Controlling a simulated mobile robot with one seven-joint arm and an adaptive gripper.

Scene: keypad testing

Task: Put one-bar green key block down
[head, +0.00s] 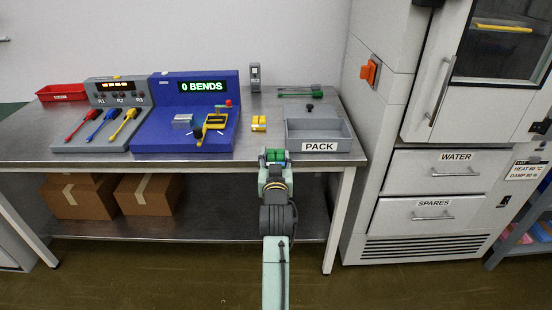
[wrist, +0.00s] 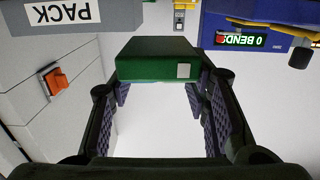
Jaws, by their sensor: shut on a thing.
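The green key block (head: 275,154) is between the fingertips of my gripper (head: 275,161), at the front edge of the bench in the head view. In the wrist view the green block (wrist: 157,60) fills the space between the two fingers of my gripper (wrist: 159,88). One pale square mark shows on its near face. My gripper is shut on it. The block's far side is hidden, and I cannot tell its exact height relative to the bench top.
The grey PACK tray (head: 347,134) stands just right of my gripper. A yellow block (head: 259,123) lies behind it. The blue bend tester (head: 165,110), reading 0 BENDS, and a grey panel (head: 105,90) stand left. Some bare steel bench (head: 250,147) shows between tester and tray.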

